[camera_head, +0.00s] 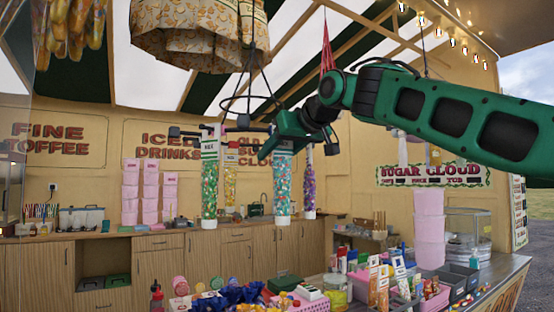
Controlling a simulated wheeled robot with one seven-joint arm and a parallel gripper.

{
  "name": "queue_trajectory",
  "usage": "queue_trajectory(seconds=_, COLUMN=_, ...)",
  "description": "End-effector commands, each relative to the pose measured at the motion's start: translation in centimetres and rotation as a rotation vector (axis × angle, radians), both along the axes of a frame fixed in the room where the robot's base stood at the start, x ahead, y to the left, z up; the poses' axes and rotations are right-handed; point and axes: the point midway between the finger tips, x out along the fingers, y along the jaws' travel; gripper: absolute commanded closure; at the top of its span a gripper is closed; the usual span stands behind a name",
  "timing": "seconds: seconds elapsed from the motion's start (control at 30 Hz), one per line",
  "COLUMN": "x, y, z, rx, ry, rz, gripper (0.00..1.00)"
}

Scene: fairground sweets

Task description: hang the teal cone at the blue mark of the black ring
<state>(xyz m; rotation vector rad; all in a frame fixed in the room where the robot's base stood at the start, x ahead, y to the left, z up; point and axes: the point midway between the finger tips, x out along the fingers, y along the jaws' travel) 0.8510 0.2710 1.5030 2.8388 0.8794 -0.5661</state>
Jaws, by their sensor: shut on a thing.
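My green gripper (284,136) is at the middle of the view, reaching in from the right. A clear tube-like cone of teal and pale sweets (283,190) with a white and green label hangs upright just below it, and my gripper appears shut on its top. The fingertips are small and partly hidden. I cannot make out the blue mark.
A crowded counter with sweets, pink tubs (430,228) and trays lies below right. Wooden cabinets (160,265) line the back wall. The air left of the green cone is mostly free.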

Motion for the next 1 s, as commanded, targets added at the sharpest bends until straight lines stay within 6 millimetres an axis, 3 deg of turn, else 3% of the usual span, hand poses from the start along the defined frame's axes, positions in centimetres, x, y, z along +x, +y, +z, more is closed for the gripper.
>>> queue_trajectory(seconds=0.73, x=-0.05, y=-0.01, z=-0.68, rx=0.001, ry=-0.001, rz=0.000, gripper=0.90)
queue_trajectory(seconds=0.77, x=-0.04, y=0.00, z=-0.68, rx=0.001, ry=-0.001, rz=0.000, gripper=0.51)
queue_trajectory(seconds=0.8, x=-0.04, y=0.00, z=-0.69, rx=0.001, ry=-0.001, rz=0.000, gripper=0.42)
queue_trajectory(seconds=0.87, x=-0.04, y=0.00, z=-0.69, rx=0.001, ry=-0.001, rz=0.000, gripper=0.32)
queue_trajectory(seconds=1.0, x=-0.03, y=0.00, z=-0.71, rx=0.001, ry=-0.001, rz=0.000, gripper=0.32)
